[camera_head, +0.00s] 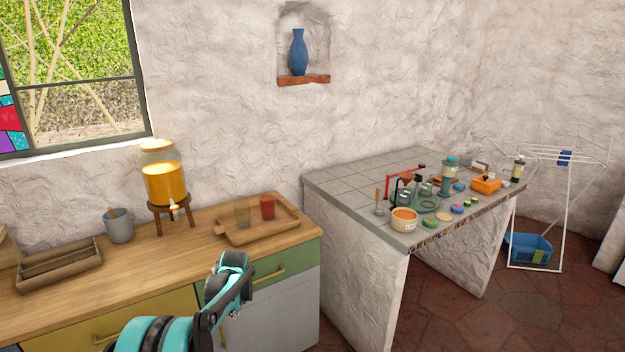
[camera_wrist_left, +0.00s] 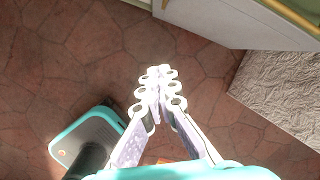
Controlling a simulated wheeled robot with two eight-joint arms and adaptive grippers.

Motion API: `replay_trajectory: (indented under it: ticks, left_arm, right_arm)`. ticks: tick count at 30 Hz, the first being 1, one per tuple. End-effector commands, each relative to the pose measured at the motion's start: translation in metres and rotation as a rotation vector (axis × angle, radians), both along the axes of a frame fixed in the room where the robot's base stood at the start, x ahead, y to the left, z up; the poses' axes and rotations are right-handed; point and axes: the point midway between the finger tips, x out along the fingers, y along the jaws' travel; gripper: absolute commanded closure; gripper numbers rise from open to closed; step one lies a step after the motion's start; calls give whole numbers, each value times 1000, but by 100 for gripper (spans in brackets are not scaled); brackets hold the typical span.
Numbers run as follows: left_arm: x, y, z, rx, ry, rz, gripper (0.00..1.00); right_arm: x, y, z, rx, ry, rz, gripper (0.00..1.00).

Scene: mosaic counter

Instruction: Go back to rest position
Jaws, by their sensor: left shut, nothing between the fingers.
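My left arm (camera_head: 230,280) comes in at the lower left of the head view, in front of the wooden counter's cabinets. My left gripper (camera_wrist_left: 159,73) shows clearly in the left wrist view, its fingertips together and nothing between them. It hangs over bare floor, apart from the furniture. In the head view, the arm's own links make the fingers hard to make out. My right gripper is not in view.
The wooden counter (camera_head: 190,243) carries a tray (camera_head: 284,229) with two cups, a drink dispenser (camera_head: 165,185), a grey mug and a wooden box. A tiled counter (camera_head: 340,188) with several small items stands right. A drying rack (camera_head: 566,200) is beyond. Tiled floor (camera_wrist_left: 205,65) is clear below.

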Motion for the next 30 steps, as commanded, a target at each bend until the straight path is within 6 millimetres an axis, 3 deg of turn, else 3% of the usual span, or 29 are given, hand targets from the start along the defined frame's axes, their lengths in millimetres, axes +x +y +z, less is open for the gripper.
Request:
replay_trajectory:
  ticks: [1,6,12,15,19,24,30]
  left_arm:
    - [-14,-5,24,-23,-32,73,100]
    - [-63,-24,90,-131,-151,374,100]
    - [-135,-44,143,-285,-273,727,100]
    - [-174,-54,159,-372,-325,902,100]
    - [-226,-65,169,-495,-379,1129,100]
    - [-290,-78,165,-670,-427,1422,100]
    - [-340,-87,146,-836,-442,1685,100]
  right_arm:
    - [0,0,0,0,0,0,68]
    - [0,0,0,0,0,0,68]
    - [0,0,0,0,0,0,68]
    - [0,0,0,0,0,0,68]
    - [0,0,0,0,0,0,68]
    - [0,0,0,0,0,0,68]
    - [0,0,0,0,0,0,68]
